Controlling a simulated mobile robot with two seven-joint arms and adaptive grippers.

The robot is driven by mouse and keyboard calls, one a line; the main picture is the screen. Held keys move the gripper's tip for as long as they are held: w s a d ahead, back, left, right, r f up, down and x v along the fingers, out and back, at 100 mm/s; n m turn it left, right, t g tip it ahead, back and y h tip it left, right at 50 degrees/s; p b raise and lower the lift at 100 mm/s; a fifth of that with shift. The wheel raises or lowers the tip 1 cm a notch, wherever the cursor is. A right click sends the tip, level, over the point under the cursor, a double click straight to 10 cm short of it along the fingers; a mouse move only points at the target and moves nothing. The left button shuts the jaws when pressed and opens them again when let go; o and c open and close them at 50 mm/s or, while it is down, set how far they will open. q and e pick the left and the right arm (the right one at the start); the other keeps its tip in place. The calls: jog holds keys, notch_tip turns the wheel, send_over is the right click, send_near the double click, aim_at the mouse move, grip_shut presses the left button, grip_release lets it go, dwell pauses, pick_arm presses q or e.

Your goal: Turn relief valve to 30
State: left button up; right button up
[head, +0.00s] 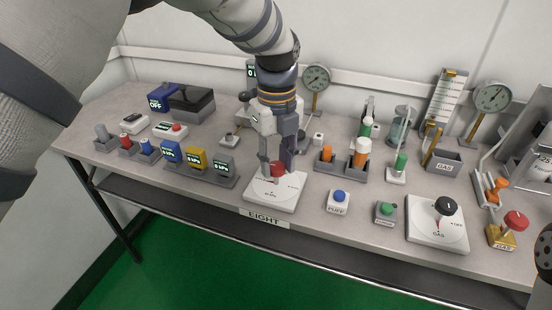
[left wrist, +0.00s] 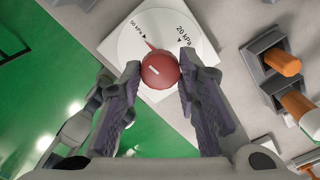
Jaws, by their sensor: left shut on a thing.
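The relief valve is a red knob (head: 277,168) on a white plate (head: 262,193) near the table's front edge, left of the middle in the head view. My left gripper (head: 278,163) comes down on it from above and is shut on the knob, one finger on each side. In the left wrist view, the red knob (left wrist: 160,72) sits between the purple-grey finger pads (left wrist: 160,78). A "20 kPa" label is at the upper right of the dial plate (left wrist: 190,52).
A blue button box (head: 338,201), a green button box (head: 386,212) and a gas dial with a black knob (head: 446,206) stand to the right. Several kPa display boxes (head: 196,160) stand to the left. Holders with orange cylinders (head: 326,154) are just right of the gripper.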

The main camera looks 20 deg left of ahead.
pick_arm(q)
jog(key=shift+o, duration=0.2)
jog(key=n+p, duration=0.1)
jog(key=n, duration=0.2)
jog(key=shift+r+n, duration=0.15)
jog(key=shift+n, duration=0.15)
jog(key=n, duration=0.3)
jog(key=shift+p, duration=0.3)
jog(key=shift+c, duration=0.2)
jog(key=n, duration=0.9)
jog(key=shift+n+p, duration=0.3)
jog(key=n, duration=0.4)
jog(key=shift+n, duration=0.3)
jog(key=n, duration=0.9)
jog(key=shift+f, duration=0.2)
jog(key=shift+n, duration=2.3)
pick_arm(e)
jog(key=shift+t, duration=0.5)
jog(key=shift+w+r, duration=1.45)
